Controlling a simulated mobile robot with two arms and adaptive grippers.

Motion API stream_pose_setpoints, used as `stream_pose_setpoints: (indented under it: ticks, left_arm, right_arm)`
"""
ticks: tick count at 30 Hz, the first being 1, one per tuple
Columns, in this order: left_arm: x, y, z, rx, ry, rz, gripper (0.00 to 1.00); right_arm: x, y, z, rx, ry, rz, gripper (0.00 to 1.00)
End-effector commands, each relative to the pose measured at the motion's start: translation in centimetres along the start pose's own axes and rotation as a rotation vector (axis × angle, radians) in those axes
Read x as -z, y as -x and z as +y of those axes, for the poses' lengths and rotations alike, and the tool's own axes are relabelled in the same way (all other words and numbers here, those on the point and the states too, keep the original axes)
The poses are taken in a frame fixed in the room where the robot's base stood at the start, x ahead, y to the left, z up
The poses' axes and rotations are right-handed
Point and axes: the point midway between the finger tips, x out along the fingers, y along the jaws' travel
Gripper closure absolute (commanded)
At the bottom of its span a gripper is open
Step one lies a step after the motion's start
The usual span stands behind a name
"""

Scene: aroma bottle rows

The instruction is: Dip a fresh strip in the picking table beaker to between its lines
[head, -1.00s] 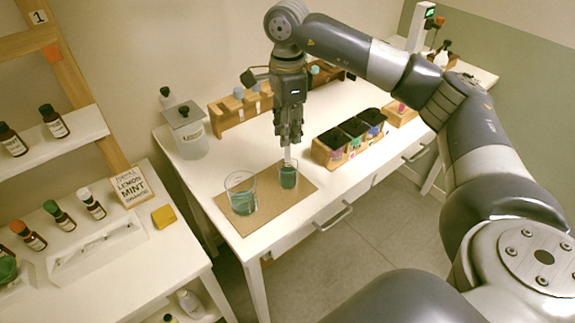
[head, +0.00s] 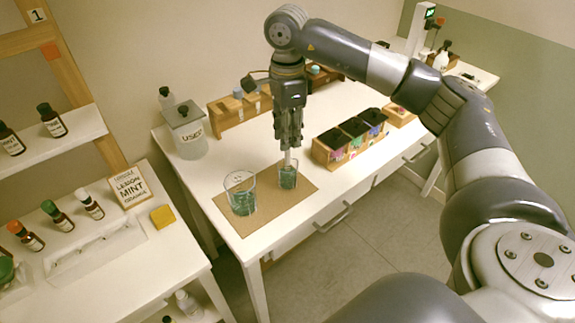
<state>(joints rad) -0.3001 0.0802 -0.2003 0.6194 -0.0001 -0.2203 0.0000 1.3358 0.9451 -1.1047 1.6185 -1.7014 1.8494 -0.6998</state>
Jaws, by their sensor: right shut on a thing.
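My right gripper (head: 288,138) points straight down over the brown mat (head: 262,212) on the picking table. It is shut on a pale strip (head: 288,158), which hangs upright into the small beaker (head: 288,177). The small beaker holds green liquid. I cannot tell how deep the strip's lower end sits or where its lines are. A larger beaker (head: 241,194) with green liquid stands on the mat to the left. My left gripper is out of view.
A lidded jar labelled "USED" (head: 190,137) stands at the table's back left. A wooden rack (head: 228,117) is behind the gripper. A wooden holder with black compartments (head: 335,152) stands to the right. A yellow block (head: 162,217) lies on the left table.

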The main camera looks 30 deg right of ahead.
Motion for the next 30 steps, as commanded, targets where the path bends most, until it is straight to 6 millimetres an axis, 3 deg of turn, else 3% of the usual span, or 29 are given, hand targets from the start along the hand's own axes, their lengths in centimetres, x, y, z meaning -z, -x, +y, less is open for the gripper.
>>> stream_pose_setpoints:
  ticks: [30]
  left_arm:
    - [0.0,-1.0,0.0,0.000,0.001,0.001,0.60]
  right_arm:
    - [0.0,-1.4,0.0,0.000,0.000,0.000,0.91]
